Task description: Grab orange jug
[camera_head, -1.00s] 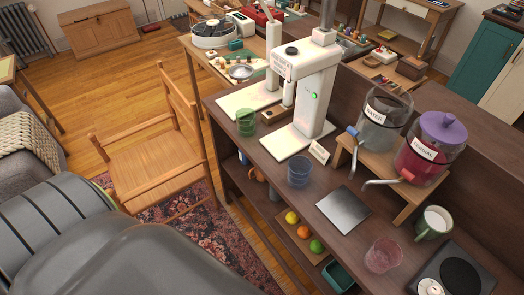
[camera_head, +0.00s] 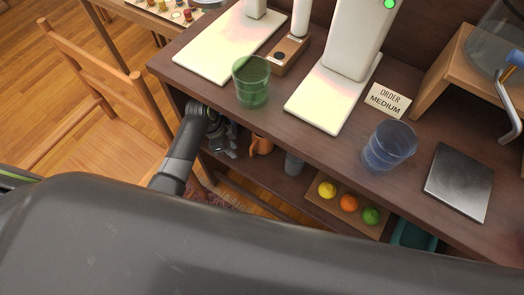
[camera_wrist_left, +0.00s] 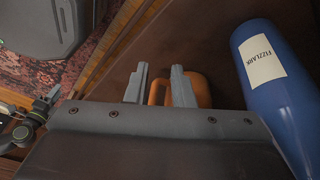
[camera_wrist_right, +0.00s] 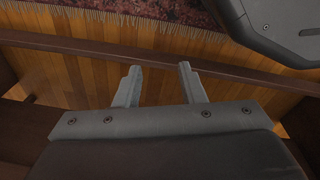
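The orange jug (camera_head: 262,146) stands on the lower shelf under the counter, partly hidden by the counter's edge. My left gripper (camera_head: 230,148) is at the shelf opening, just left of the jug. In the left wrist view my left gripper (camera_wrist_left: 159,68) is open. In the right wrist view my right gripper (camera_wrist_right: 158,68) is open and empty above the floor.
A blue bottle (camera_wrist_left: 265,75) labelled FIZZLARK lies close right of the jug in the left wrist view. Fruits sit in a wooden tray (camera_head: 314,201) farther right. A green cup (camera_head: 252,90) and blue cup (camera_head: 388,147) are on the counter. A wooden chair (camera_head: 95,120) stands left.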

